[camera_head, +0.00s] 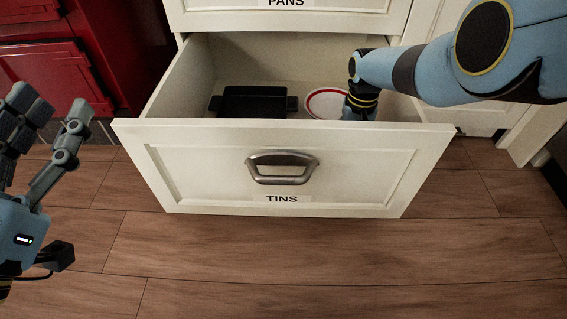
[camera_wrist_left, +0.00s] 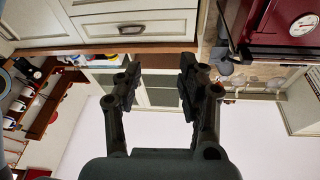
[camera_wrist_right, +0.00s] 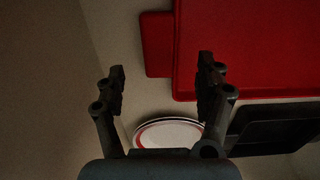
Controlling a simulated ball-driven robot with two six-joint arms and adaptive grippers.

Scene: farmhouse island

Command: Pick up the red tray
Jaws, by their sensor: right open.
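The red tray (camera_wrist_right: 245,45) shows in the right wrist view as a flat red panel with a raised rim and a handle tab (camera_wrist_right: 157,44) on its left side. In the head view it is hidden, with the drawer front in the way. My right arm reaches down into the open drawer labelled TINS (camera_head: 380,165). My right gripper (camera_wrist_right: 160,68) is open and empty, its fingers below the tray's handle tab in the picture; I cannot tell whether they touch it. My left gripper (camera_head: 48,105) is open and empty, outside the drawer at the left.
A black baking tin (camera_head: 252,103) lies in the drawer, left of a white plate with a red rim (camera_head: 326,102). The drawer front has a metal handle (camera_head: 282,168). A closed PANS drawer (camera_head: 290,20) is above. A red stove (camera_head: 45,65) stands left. The wooden floor (camera_head: 300,260) is clear.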

